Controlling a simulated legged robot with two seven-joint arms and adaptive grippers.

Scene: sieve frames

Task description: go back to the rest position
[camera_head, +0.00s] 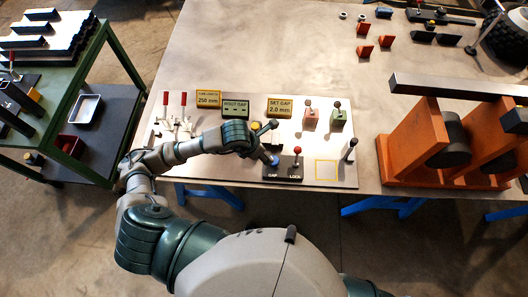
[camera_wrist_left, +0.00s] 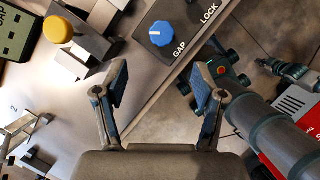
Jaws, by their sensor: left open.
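My left gripper (camera_head: 269,146) is above the front of the white panel on the metal table, near the dark GAP/LOCK box (camera_head: 283,173). In the left wrist view its two fingers (camera_wrist_left: 160,88) are spread with nothing between them. The blue GAP knob (camera_wrist_left: 160,33) lies beyond the fingertips, apart from them, and shows beside the gripper in the head view (camera_head: 275,160). A red-topped LOCK lever (camera_head: 297,151) stands on the same box. My right gripper cannot be made out in either view.
Signs (camera_head: 279,107), red-handled clamps (camera_head: 181,110) and pink and green lever blocks (camera_head: 310,117) stand on the panel around my left arm. A yellow button (camera_wrist_left: 58,29) is close to the left finger. An orange frame (camera_head: 411,140) stands right. A green cart (camera_head: 93,60) stands left.

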